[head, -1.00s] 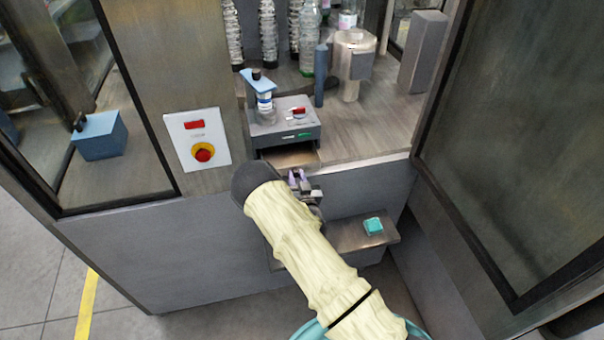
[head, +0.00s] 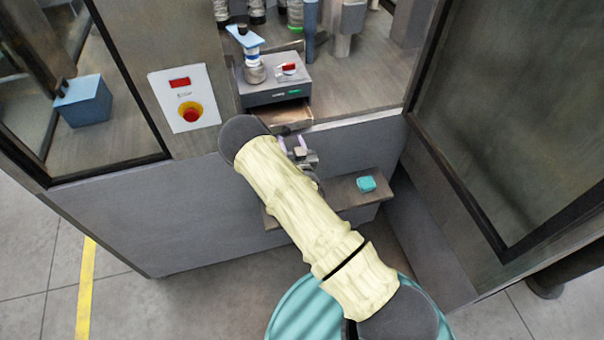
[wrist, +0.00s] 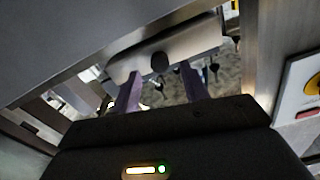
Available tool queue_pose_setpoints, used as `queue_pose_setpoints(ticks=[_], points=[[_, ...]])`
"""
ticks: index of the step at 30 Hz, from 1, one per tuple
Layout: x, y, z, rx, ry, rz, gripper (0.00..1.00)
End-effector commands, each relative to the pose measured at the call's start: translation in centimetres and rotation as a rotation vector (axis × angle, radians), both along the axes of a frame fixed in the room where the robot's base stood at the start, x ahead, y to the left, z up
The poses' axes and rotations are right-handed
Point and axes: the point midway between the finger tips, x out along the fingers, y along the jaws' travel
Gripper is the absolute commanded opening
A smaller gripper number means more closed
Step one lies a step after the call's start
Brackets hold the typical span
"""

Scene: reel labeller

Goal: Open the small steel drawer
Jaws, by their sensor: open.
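The small steel drawer (head: 292,114) sticks out from under the grey box (head: 275,92) in the head view, its inside partly showing. In the wrist view its steel front (wrist: 193,42) with a round dark knob (wrist: 160,62) lies just beyond the fingertips. My gripper (head: 293,146) is in front of the drawer, at the cabinet's front edge. Its two purple fingers are apart, with nothing between the tips (wrist: 160,88) in the wrist view. The knob appears ahead of the fingers, not gripped. My arm hides part of the cabinet front.
A blue-topped stand with a small bottle (head: 254,72) is at the box's left. A panel with a red and yellow button (head: 190,113) is left of the drawer. An open glazed door (head: 500,130) stands right.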

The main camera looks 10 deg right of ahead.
Motion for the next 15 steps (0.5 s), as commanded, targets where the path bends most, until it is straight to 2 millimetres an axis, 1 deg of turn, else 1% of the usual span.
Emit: queue_pose_setpoints(ticks=[1, 15], points=[[-0.9, -0.2, -0.4, 0.0, 0.003, -0.001, 0.45], [-8.6, -1.4, -0.4, 0.0, 0.003, -0.001, 0.45]])
